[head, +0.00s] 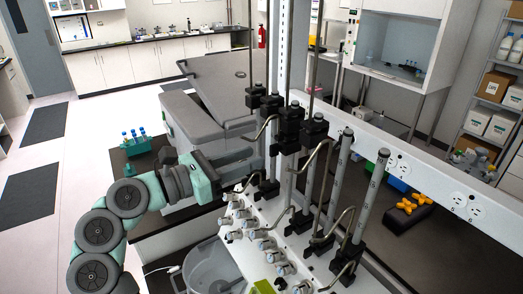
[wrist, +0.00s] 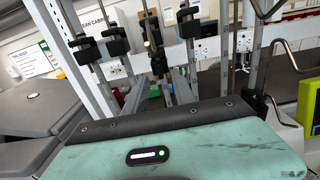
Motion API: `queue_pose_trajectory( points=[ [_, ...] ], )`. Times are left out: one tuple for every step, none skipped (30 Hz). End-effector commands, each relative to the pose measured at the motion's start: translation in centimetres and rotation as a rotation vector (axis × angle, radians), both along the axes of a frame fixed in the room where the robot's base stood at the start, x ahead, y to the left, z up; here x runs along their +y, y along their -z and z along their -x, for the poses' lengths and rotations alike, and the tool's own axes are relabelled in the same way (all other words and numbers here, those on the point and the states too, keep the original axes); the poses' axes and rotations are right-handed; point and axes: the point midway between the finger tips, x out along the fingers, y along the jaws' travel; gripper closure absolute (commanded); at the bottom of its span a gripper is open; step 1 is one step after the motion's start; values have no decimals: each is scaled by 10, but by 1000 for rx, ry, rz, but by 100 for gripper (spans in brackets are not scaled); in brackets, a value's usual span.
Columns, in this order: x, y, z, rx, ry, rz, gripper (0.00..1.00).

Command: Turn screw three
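Several grey metal screw knobs (head: 262,243) stand in rows on the white sloping panel (head: 300,243) of the cell processor in the head view. No numbers are readable, so I cannot tell which is screw three. My gripper (head: 238,168) is at the end of my teal arm, at the left side of the processor, beside the black clamps and above the knobs. Its fingers are too small and partly hidden behind the posts to tell whether they hold anything.
Upright rods with black clamps (head: 290,130) and bent metal hooks (head: 318,165) crowd the processor. A grey bucket (head: 213,275) is below left. A blue-green tube rack (head: 136,146) sits on the dark bench. A green device (wrist: 309,100) is at the right in the wrist view.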

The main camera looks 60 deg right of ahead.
Motion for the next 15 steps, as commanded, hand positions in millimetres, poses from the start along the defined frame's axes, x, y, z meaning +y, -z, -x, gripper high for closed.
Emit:
queue_pose_trajectory(
  points=[
    [-9, -2, 6, 1, 3, -1, 69],
    [-13, -2, 8, 1, 2, -1, 69],
    [-19, -1, 12, 1, 2, -1, 69],
    [-22, -1, 15, 1, 3, -1, 69],
    [-26, -1, 17, 2, 3, -1, 69],
    [-30, -1, 19, 1, 2, -2, 69],
    [-32, -1, 21, 1, 2, -2, 69],
    [-35, -1, 22, 1, 1, -2, 69],
    [-37, 0, 24, 1, 1, -2, 69],
    [-39, 0, 24, 1, 1, -2, 69],
    [-40, 0, 25, 2, 0, -1, 69],
    [-41, 0, 26, 1, 0, -1, 69],
    [-42, 0, 26, 1, -1, -1, 69],
    [-42, 0, 26, 2, -1, -1, 69],
    [-42, 0, 26, 1, -1, -1, 69]
  ],
)
